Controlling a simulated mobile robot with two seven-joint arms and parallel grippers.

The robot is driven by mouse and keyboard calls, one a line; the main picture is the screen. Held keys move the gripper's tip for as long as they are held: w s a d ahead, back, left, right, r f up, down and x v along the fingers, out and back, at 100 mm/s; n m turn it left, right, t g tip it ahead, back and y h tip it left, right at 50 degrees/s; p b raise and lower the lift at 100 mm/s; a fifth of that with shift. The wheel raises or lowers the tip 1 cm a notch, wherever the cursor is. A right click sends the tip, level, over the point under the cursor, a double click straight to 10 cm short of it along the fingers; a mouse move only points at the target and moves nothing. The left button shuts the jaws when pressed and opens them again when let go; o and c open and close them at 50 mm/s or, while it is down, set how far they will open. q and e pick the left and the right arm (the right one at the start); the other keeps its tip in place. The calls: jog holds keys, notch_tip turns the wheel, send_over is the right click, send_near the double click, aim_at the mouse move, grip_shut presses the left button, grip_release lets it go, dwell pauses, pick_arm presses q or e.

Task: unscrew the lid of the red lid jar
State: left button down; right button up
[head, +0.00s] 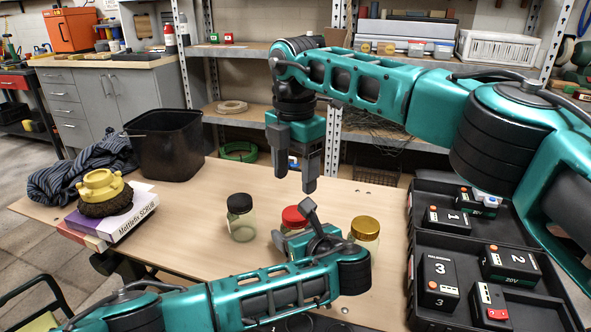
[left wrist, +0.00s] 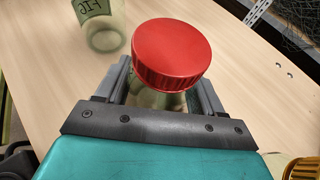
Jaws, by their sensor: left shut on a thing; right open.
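The red lid jar stands upright on the wooden table, its red lid (head: 294,217) on top. In the left wrist view the red lid (left wrist: 172,53) sits above the jaws, with the clear glass body (left wrist: 155,99) between them. My left gripper (head: 300,226) is shut on the jar below the lid; it also shows in the left wrist view (left wrist: 160,92). The arm hides much of the jar in the head view. My right gripper (head: 295,172) is open and empty, pointing down above and just behind the red lid, apart from it.
A black-lidded jar (head: 241,218) stands left of the red lid jar, and a gold-lidded jar (head: 365,231) stands right. A black battery tray (head: 436,243) is at right.

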aim_at(296, 213)
jog(key=m, duration=1.2)
jog(key=shift+d+f+m, duration=0.1)
jog(key=shift+m, duration=0.2)
jog(key=shift+f, duration=3.9)
jog(key=shift+c, duration=0.5)
